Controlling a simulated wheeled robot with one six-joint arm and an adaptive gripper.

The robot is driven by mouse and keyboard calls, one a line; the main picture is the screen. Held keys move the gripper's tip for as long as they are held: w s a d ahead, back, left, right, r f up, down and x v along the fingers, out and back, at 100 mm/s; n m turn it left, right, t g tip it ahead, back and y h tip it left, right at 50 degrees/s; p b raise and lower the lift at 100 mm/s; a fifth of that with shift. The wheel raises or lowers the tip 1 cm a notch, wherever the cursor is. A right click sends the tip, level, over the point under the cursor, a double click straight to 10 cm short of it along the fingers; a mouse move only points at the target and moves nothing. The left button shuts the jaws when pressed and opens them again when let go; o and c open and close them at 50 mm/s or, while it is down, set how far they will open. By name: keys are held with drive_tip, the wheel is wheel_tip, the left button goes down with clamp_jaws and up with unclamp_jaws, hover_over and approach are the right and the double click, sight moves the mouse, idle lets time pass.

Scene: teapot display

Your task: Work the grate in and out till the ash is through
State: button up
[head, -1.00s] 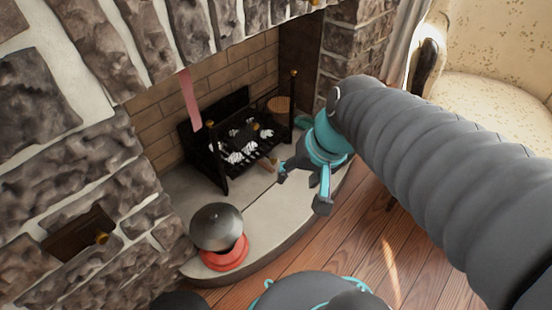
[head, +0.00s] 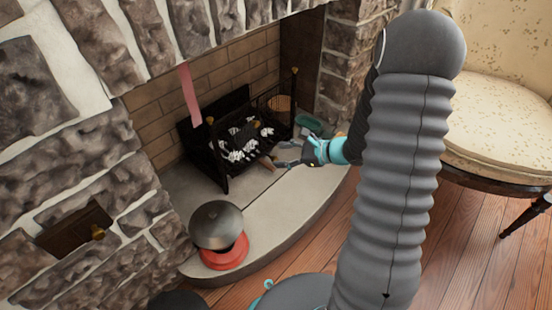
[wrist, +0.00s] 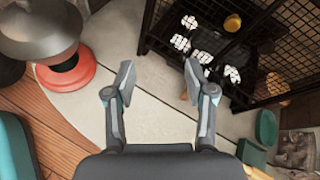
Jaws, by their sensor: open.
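The black iron grate (head: 222,160) stands in the fireplace, with ash-white and dark lumps (head: 240,152) on its bars. A short wooden handle (head: 268,163) sticks out at its front. In the wrist view the grate (wrist: 170,52) is at the upper right, and the handle (wrist: 184,92) shows partly beside the right finger. My gripper (head: 281,155) is open and empty, just in front of the handle. In the wrist view its fingers (wrist: 160,82) are spread over the pale hearth. Whether a finger touches the handle cannot be told. The space beneath the lumps is hidden.
A dark-domed red object (head: 217,235) stands on the curved stone hearth (head: 268,205), left of the gripper. A pink strip (head: 189,97) hangs before the bricks. A green dish (head: 308,123) and a tan round container (head: 279,104) sit behind my gripper. A chair (head: 500,120) stands right.

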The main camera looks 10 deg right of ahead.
sight(276, 160)
drive_tip(key=w+d+f+m+t+h, duration=0.35)
drive_tip(key=d+f+m, duration=0.45)
drive_tip(key=f, duration=0.4)
drive_tip(key=b+x, duration=0.1)
drive_tip(key=x, duration=1.2)
drive_tip(key=shift+w+a+b, duration=0.15)
drive_tip(key=shift+w+b, duration=0.15)
drive_tip(key=shift+w, duration=0.15)
drive_tip(key=shift+t+y, duration=0.25)
clamp_jaws()
